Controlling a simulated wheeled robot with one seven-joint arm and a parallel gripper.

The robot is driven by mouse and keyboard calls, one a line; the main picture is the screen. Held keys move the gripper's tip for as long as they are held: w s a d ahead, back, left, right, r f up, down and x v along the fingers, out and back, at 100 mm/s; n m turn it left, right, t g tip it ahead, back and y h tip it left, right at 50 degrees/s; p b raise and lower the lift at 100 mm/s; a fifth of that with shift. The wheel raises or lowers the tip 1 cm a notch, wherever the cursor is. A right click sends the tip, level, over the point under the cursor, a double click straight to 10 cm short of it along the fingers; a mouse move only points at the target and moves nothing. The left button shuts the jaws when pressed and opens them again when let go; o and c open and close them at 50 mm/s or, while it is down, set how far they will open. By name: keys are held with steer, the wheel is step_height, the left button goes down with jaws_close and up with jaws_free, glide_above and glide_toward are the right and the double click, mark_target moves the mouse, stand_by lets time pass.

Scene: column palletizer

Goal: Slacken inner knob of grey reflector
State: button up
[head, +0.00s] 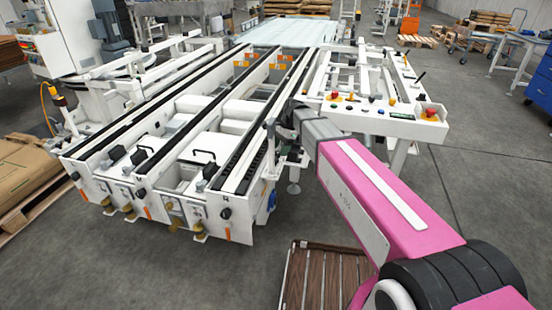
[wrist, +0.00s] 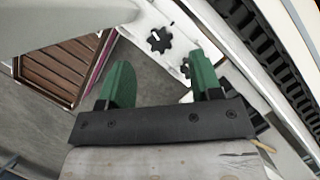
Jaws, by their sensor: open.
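A black star-shaped knob (wrist: 159,40) sits on a white plate in the wrist view, beyond the fingertips. A second, smaller dark knob (wrist: 185,68) shows partly beside my right green finger. My gripper (wrist: 155,65) is open, with its two green fingers spread and nothing between them. The star knob appears between the finger lines but apart from them. I cannot clearly pick out the grey reflector. In the head view my pink arm reaches to the conveyor's right side, and the fingers are too small and hidden to make out.
The white conveyor frame (head: 165,205) with black rails fills the middle left. A control panel (head: 400,122) with coloured buttons stands right of the arm's end. A black toothed rail (wrist: 265,60) runs close on the right in the wrist view. A brown slatted pallet (head: 325,280) lies below.

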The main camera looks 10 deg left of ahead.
mark_target(276, 159)
steer(key=shift+x, duration=2.45)
steer(key=shift+c, duration=0.3)
steer(key=c, duration=0.9)
